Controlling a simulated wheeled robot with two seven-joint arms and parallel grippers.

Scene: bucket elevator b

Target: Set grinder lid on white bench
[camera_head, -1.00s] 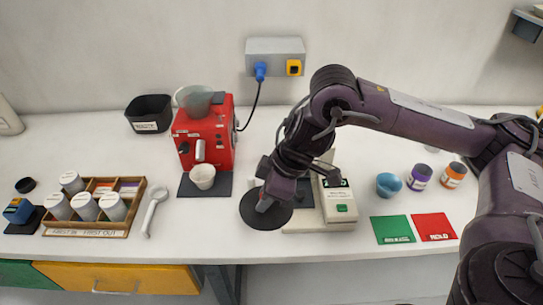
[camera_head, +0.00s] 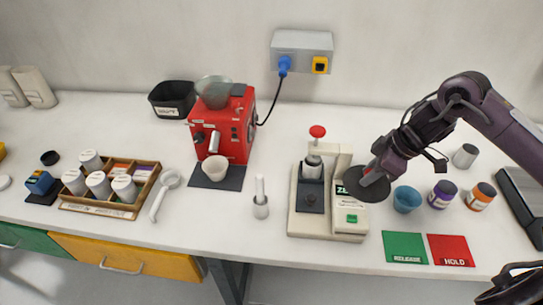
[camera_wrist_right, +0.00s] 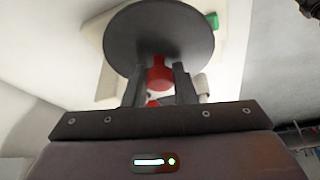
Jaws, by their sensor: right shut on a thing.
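The grinder lid is a dark round disc (camera_head: 362,187) with a red knob (camera_wrist_right: 159,74). My right gripper (camera_head: 374,172) is shut on the red knob and holds the lid over the right part of the cream press. In the right wrist view the disc (camera_wrist_right: 158,32) lies beyond my right gripper (camera_wrist_right: 157,88), with the knob between the fingers. The red grinder (camera_head: 221,122) stands at the back left, with a clear hopper on top. The white bench (camera_head: 270,232) runs across the view.
The cream press (camera_head: 329,224) with a red-topped lever is close to the lid. A blue cup (camera_head: 406,199), purple jar (camera_head: 441,194) and orange jar (camera_head: 481,197) stand to the right. Green (camera_head: 404,247) and red (camera_head: 453,250) cards lie in front.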

